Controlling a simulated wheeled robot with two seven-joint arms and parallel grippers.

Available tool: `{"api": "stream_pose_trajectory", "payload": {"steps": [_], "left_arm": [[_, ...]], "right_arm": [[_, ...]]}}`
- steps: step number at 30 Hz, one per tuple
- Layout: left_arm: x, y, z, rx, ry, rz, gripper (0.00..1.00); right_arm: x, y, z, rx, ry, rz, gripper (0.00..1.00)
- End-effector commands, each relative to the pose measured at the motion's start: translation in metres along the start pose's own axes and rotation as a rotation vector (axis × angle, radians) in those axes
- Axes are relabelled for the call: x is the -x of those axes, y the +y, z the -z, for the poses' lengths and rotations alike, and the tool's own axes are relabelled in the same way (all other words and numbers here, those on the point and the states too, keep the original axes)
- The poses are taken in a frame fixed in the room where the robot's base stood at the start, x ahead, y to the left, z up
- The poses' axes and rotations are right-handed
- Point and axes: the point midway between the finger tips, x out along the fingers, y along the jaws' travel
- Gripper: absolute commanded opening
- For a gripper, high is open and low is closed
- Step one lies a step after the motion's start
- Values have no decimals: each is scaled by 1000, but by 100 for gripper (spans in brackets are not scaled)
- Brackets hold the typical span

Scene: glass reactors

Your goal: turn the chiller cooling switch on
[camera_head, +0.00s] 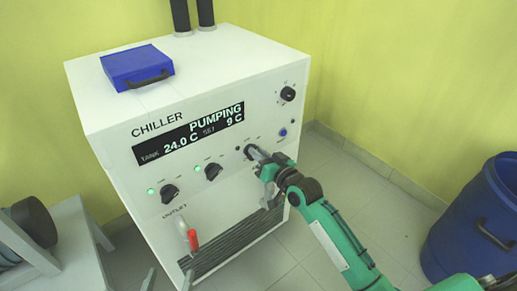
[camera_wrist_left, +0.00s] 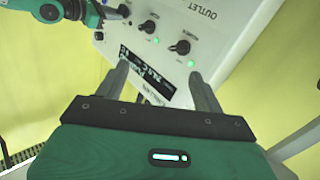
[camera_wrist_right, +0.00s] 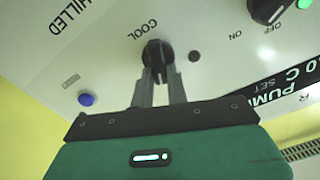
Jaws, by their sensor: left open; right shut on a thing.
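The white chiller (camera_head: 110,160) stands ahead; its display (camera_head: 190,135) reads PUMPING, tank 24.0 C, set 9 C. My right gripper (camera_head: 257,153) is at the rightmost of three black switches on its front panel. In the right wrist view this black switch (camera_wrist_right: 157,54), by the word COOL, is between the shut fingers, and the small lamp (camera_wrist_right: 195,56) beside it is dark. Fingers and arm hide much of the switch in the head view. My left gripper (camera_head: 168,279) is open and empty at the bottom edge; its spread fingers show in the left wrist view (camera_wrist_left: 160,88).
The other two switches, left (camera_head: 169,193) and middle (camera_head: 213,171), have lit green lamps. A red-handled outlet valve (camera_head: 193,240) is below them. A knob (camera_head: 288,93) and blue button (camera_head: 283,132) are to the right. A blue barrel (camera_head: 470,225) stands at far right.

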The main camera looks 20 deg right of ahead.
Motion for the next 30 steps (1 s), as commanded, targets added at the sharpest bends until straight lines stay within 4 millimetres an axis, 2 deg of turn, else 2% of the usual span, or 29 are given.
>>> {"api": "stream_pose_trajectory", "payload": {"steps": [3,6,14,30], "left_arm": [[14,9,-32,27,-180,-7,69],[25,12,-51,36,-301,-8,69],[33,-12,-52,-2,-496,43,69],[69,-50,-48,-29,-834,150,69]], "right_arm": [[0,0,2,-54,-3,-1,0],[0,1,1,-101,-3,-2,0],[0,2,1,-237,-3,-2,0],[0,7,-2,-572,-2,-2,0]]}}
